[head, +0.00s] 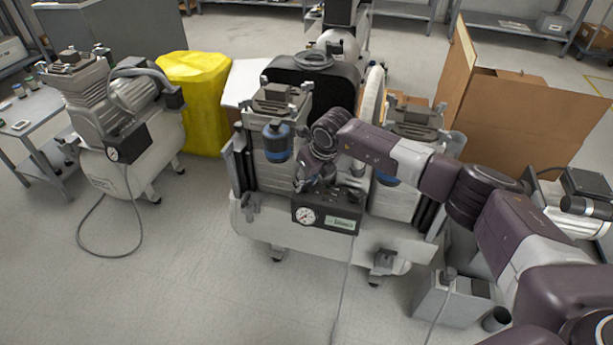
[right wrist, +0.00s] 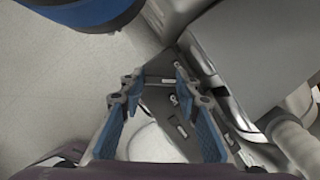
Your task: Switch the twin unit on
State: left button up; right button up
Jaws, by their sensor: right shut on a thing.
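The twin unit (head: 270,225) stands in the middle of the head view, with two grey pump heads above a pale tank. Its dark control box (head: 342,213) faces me, with a round white gauge (head: 307,216) and a small label. My right gripper (head: 314,182) reaches down from the right, just above and behind the box. In the right wrist view its two blue-padded fingers (right wrist: 156,88) stand apart around a part of the dark box (right wrist: 160,105). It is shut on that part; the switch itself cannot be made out. My left gripper is out of view.
A single-pump compressor (head: 135,145) with a trailing hose stands at left, next to a yellow covered object (head: 196,100). An open cardboard box (head: 525,115) is at back right. A grey box (head: 448,300) sits on the floor at front right.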

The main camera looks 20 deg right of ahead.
jog(key=shift+r+m, duration=0.2)
jog(key=shift+m, duration=0.1)
jog(key=shift+a+m+h+p, duration=0.15)
jog(key=shift+m+h+p, duration=0.25)
jog(key=shift+m+p, duration=0.35)
jog(key=shift+m+h, duration=0.3)
jog(key=shift+m, duration=0.65)
jog(key=shift+f+m, duration=0.1)
jog(key=shift+m, duration=0.4)
jog(key=shift+a+m+h, duration=0.1)
jog(key=shift+m+h, duration=0.6)
jog(key=shift+m, duration=0.5)
jog(key=shift+w+m, duration=0.1)
jog(key=shift+m, duration=0.2)
jog(key=shift+m+h, duration=0.3)
jog(key=shift+m, duration=0.3)
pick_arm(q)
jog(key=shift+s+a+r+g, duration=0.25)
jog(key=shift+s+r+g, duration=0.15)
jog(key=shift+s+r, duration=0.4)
pick_arm(e)
jog(key=shift+m, duration=0.5)
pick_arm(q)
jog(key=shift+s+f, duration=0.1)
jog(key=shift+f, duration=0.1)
